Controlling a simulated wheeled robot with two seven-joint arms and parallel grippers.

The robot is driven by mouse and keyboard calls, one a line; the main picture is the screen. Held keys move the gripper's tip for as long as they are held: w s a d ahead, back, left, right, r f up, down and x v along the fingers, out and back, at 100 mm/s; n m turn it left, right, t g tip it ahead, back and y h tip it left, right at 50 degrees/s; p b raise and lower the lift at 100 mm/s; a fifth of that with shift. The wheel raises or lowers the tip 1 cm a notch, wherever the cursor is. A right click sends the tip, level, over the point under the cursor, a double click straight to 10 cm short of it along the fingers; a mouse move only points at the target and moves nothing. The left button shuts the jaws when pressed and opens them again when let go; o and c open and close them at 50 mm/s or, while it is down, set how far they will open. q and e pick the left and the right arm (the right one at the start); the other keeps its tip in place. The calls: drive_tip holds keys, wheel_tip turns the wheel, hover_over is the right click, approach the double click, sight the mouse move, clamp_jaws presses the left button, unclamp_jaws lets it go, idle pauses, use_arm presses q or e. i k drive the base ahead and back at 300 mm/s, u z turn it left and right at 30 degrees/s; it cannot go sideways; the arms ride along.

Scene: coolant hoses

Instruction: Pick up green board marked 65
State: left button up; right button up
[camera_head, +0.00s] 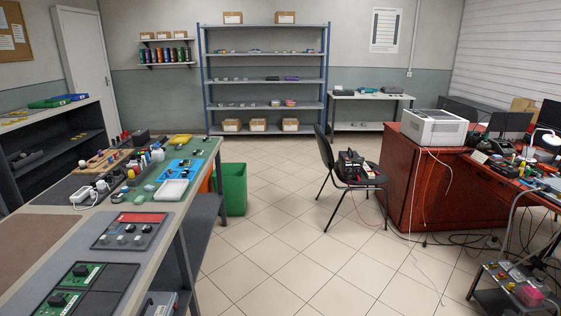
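Two green boards with black round parts lie in a dark tray at the near end of the long workbench, in the lower left of the head view. One green board (81,276) is the farther one. The other green board (59,303) is nearer and cut by the bottom edge. The dark tray (113,277) has empty-looking black sections to their right. No number is readable on either board, so I cannot tell which is marked 65. Neither of my grippers shows in this view.
The long workbench (165,228) holds a grey panel with a red strip (130,230), a white basket (171,191) and many small parts. A green bin (232,187) stands beside it. A black chair (345,178) and red desk (410,185) are to the right. The tiled floor between is clear.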

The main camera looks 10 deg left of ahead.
sight(186, 162)
drive_tip(key=i, duration=3.85)
drive_tip(key=z, duration=5.55)
